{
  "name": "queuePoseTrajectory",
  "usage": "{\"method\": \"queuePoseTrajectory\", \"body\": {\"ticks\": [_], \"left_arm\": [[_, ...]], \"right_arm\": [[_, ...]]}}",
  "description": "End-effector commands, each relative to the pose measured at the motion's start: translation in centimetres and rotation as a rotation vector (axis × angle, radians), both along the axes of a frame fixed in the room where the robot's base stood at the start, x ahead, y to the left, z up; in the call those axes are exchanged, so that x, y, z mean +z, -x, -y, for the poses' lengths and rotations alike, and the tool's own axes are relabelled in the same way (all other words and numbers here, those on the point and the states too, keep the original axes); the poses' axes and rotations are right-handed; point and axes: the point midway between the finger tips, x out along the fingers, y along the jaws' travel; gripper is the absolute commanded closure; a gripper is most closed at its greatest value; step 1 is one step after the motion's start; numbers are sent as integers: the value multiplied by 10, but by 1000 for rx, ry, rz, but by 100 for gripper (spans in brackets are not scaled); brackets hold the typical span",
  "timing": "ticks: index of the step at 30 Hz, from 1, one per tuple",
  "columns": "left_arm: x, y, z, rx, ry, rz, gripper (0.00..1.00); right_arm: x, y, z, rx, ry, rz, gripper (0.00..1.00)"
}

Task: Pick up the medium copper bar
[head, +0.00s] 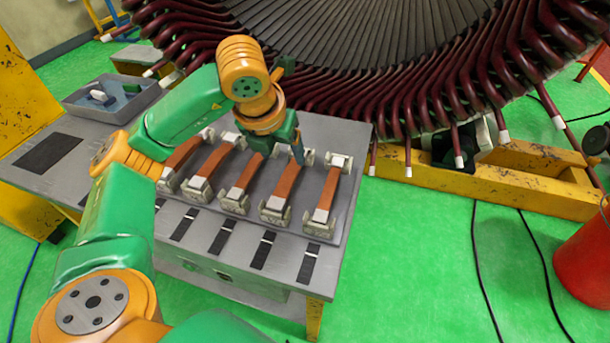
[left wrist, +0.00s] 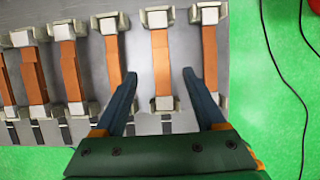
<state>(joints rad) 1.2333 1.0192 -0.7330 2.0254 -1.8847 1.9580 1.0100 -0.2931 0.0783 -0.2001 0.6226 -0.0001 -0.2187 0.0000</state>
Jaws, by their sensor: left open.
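Several copper bars lie in a row on the grey table, each with its ends on pale holder blocks. The frames do not make clear which is the medium one. My left gripper (head: 285,151) is open and empty above the second bar from the right (head: 284,186). In the left wrist view, the gripper's fingers (left wrist: 160,76) stand apart on either side of that same bar (left wrist: 161,60), not closed on it. The rightmost bar (head: 325,194) lies just outside the right finger. My right gripper is not in view.
The grey table (head: 335,245) has dark strips along its front. A grey bin (head: 75,103) with small parts stands at the left. The large stator with dark red coils (head: 440,110) rises behind, on a yellow frame (head: 545,195). A red bucket (head: 585,255) stands at far right.

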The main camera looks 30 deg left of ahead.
Motion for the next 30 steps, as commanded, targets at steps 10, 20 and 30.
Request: {"method": "queuePoseTrajectory", "body": {"ticks": [10,20,30], "left_arm": [[-43,-7,-1,-1,-1,-8,28],[-82,-20,-2,-4,1,-1,28],[-81,-20,-2,-4,1,-1,90]], "right_arm": [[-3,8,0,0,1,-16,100],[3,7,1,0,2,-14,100],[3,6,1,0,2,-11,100]]}}
